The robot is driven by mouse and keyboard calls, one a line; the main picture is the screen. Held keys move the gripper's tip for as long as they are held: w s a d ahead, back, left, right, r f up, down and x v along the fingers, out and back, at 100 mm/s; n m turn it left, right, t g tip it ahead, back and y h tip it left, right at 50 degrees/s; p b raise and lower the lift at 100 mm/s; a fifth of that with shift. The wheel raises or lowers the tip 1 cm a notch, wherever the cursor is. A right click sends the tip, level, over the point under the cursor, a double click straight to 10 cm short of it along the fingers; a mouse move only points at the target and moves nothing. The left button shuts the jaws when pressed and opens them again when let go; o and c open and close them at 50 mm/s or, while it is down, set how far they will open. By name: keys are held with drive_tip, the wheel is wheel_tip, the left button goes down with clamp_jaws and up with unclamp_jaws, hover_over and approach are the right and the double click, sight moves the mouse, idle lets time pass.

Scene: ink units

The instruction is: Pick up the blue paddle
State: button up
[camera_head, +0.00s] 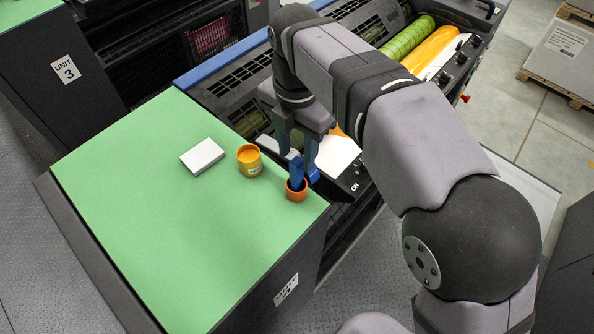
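The blue paddle (296,171) stands nearly upright in a small orange cup (297,194) near the right corner of the green tabletop. Its lower end is hidden inside the cup. My gripper (302,166) points down at the paddle, with its fingers apart. One finger shows to the right of the paddle, and the other is at its upper left, partly behind it. I cannot tell whether either finger touches the paddle.
A yellow-orange tin (250,163) stands close to the left of the cup. A white box (202,157) lies further left on the green tabletop (150,235). The press with green (407,40) and orange rollers is behind my arm. The tabletop's front left is clear.

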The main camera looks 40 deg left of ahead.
sight(297, 174)
drive_tip(key=shift+s+a, duration=0.1)
drive_tip(key=shift+s, duration=0.05)
drive_tip(key=shift+d+f+p, duration=0.2)
drive_tip(key=shift+f+p, duration=1.3)
drive_tip(key=shift+f, duration=2.2)
drive_tip(key=shift+c, duration=0.3)
clamp_jaws()
